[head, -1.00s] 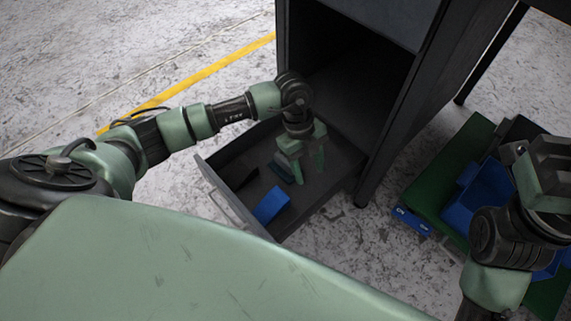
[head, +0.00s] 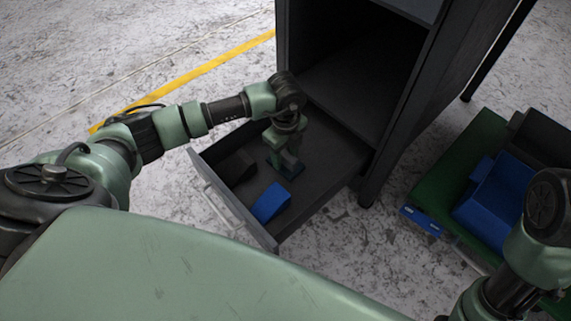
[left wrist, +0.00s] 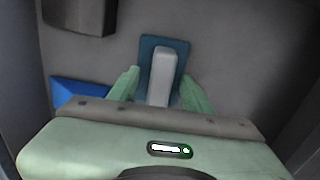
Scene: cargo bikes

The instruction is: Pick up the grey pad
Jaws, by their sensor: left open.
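A pad (left wrist: 160,70) with a light grey raised strip on a dark teal base lies on the drawer floor in the left wrist view. In the head view the dark teal part (head: 291,167) shows beside my left gripper's fingers. My left gripper (head: 283,160) is down inside the open drawer. In the left wrist view its two green fingers (left wrist: 160,92) are apart, one on each side of the grey strip. I cannot tell whether they touch it. The near end of the pad is hidden behind the gripper body. My right arm shows at the right edge, but its gripper does not.
A green platform (head: 445,178) with a blue bin (head: 495,200) stands at the right.

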